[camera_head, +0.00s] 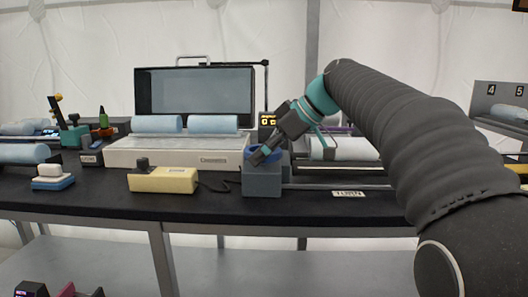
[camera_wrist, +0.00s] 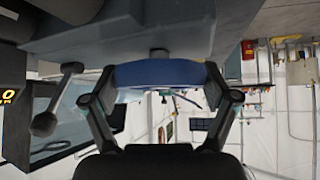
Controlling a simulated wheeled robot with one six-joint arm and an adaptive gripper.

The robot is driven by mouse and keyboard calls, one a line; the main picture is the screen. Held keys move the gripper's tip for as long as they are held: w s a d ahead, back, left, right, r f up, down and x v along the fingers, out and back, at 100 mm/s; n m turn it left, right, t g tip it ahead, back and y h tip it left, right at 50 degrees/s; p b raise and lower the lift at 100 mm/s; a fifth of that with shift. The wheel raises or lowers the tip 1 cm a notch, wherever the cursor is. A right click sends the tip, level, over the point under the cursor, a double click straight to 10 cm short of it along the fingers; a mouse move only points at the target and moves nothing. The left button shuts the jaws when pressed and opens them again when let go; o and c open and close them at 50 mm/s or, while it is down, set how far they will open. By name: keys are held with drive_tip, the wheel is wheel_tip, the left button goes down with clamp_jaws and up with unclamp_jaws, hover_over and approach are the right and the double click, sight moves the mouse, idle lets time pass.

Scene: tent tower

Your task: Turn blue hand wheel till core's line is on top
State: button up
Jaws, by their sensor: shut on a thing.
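The blue hand wheel (camera_head: 262,157) sits on the grey block (camera_head: 263,183) near the middle of the black table. My gripper (camera_head: 264,154) reaches down onto it from the upper right. In the wrist view the blue wheel (camera_wrist: 160,74) lies between the two fingers of my gripper (camera_wrist: 160,88), which are shut on its rim. A pale core (camera_head: 343,149) lies behind and to the right of the block, partly hidden by my arm. I cannot see a line on this core.
A white machine (camera_head: 178,152) with two pale blue cores and a raised dark lid stands left of the wheel. A cream box (camera_head: 163,180) sits before it. A numbered rack (camera_head: 503,97) stands far right.

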drive_tip(key=shift+f+n+g, duration=0.1)
drive_tip(key=shift+n+g, duration=0.3)
drive_tip(key=shift+n, duration=0.1)
drive_tip(key=o, duration=0.9)
drive_tip(key=shift+o, duration=0.2)
drive_tip(key=v, duration=1.2)
drive_tip(key=shift+d, duration=0.1)
